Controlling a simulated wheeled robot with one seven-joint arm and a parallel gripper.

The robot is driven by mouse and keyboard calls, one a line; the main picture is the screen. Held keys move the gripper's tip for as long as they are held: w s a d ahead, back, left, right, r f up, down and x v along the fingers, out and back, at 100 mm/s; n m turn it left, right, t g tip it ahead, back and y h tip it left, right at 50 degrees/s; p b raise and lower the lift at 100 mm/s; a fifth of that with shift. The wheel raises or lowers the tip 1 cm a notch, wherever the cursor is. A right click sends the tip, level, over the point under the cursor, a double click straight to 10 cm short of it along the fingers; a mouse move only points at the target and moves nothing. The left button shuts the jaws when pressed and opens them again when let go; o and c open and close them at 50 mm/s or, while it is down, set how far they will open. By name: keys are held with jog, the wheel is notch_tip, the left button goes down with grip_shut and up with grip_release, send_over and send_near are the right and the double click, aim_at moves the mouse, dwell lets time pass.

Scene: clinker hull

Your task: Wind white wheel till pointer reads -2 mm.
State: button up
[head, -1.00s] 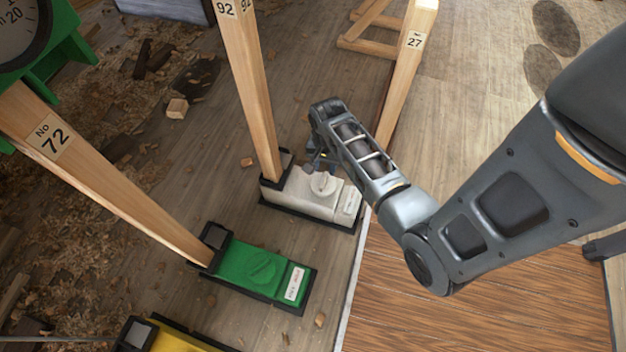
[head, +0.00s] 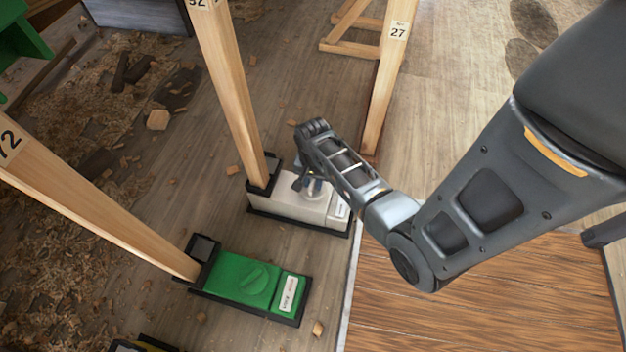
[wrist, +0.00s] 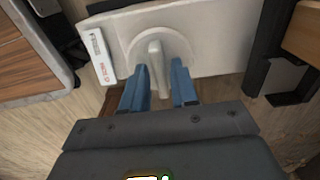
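The white wheel (wrist: 157,66) is a round knob with a raised grip bar, set in the white block (wrist: 218,38). In the head view the white block (head: 285,203) sits at the foot of a wooden post, and the wheel is partly covered by my gripper (head: 313,186). In the wrist view the blue fingers of my gripper (wrist: 160,82) stand apart on either side of the grip bar. A gap shows on the right of the bar; contact on the left cannot be told. The white wheel's pointer and scale are out of view.
A green block with its own knob (head: 250,283) lies nearer, at the foot of post 72 (head: 90,200). Post 92 (head: 232,95) rises beside my gripper. Post 27 (head: 385,85) stands behind my forearm. Wood chips litter the floor.

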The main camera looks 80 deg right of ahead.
grip_shut()
jog(key=shift+r+m+p, duration=0.15)
jog(key=shift+m+p, duration=0.25)
jog(key=shift+p, duration=0.2)
jog(key=shift+r+m+p, duration=0.1)
jog(key=shift+m+p, duration=0.5)
jog(key=shift+p, duration=0.1)
jog(key=m+p, duration=0.2)
jog(key=shift+m, duration=0.3)
jog(key=m+p, duration=0.2)
jog(key=m, duration=0.1)
jog(key=shift+m+p, duration=0.3)
jog(key=shift+f+m+p, duration=0.25)
jog(key=shift+m+p, duration=0.6)
jog(key=shift+m, duration=0.95)
